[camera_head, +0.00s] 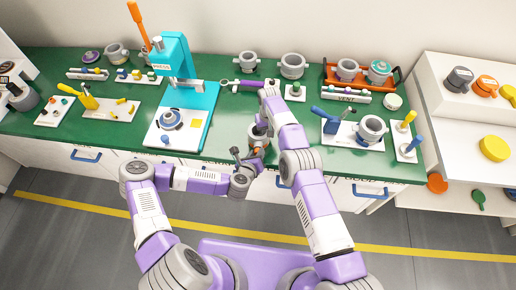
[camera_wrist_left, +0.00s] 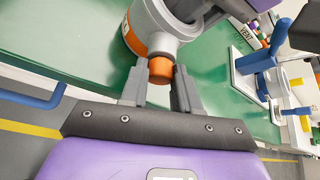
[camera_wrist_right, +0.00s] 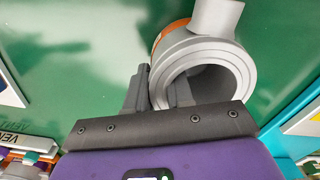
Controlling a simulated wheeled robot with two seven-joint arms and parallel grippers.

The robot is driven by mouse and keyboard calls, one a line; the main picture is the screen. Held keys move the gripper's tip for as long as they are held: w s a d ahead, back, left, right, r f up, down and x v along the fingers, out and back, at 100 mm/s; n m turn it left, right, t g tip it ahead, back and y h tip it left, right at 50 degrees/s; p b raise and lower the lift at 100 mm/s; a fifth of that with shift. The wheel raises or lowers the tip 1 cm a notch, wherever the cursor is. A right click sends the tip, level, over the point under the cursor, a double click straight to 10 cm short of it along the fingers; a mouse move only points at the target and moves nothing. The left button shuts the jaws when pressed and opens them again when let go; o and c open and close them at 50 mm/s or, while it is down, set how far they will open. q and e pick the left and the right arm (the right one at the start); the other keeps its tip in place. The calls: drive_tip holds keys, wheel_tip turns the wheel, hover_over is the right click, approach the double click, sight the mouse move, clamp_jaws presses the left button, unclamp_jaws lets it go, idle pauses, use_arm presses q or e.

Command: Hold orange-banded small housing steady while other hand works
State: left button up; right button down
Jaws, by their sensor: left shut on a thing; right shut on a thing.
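The orange-banded small housing (camera_wrist_left: 150,35) is a grey ring-shaped body with an orange band and a short side port. In the head view it is small and partly covered by my arms near the bench's front edge. My left gripper (camera_wrist_left: 160,88) is shut on an orange plug (camera_wrist_left: 160,70) at the end of the side port. In the right wrist view, my right gripper (camera_wrist_right: 160,90) is shut on the wall of the housing (camera_wrist_right: 205,50), one finger inside its open bore. The left gripper (camera_head: 256,153) also shows in the head view; the right fingertips are hidden there.
The teal press (camera_head: 175,65) stands on the green bench (camera_head: 225,125) left of my grippers. A white tray (camera_head: 340,139) with a blue-handled tool and a grey housing (camera_head: 371,129) is at right. An orange tray (camera_head: 390,86) sits behind. Some bench behind the grippers is clear.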

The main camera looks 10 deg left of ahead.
use_arm(q)
drive_tip(key=shift+d+r+m+y, duration=0.1)
drive_tip(key=shift+d+m+y, duration=0.1)
drive_tip(key=shift+m+y, duration=0.25)
drive_tip(key=m+y, duration=0.2)
drive_tip(key=shift+w+d+m+y, duration=0.1)
drive_tip(key=shift+d+m+y, duration=0.1)
drive_tip(key=shift+m+y, duration=0.15)
drive_tip(key=m+y, duration=0.1)
drive_tip(key=y, duration=0.1)
drive_tip(key=m+y, duration=0.1)
drive_tip(key=m, duration=0.1)
drive_tip(key=shift+d+y, duration=0.2)
drive_tip(key=shift+y, duration=0.2)
drive_tip(key=o, duration=0.8)
drive_tip(key=shift+a, duration=0.1)
drive_tip(key=shift+v, duration=2.5)
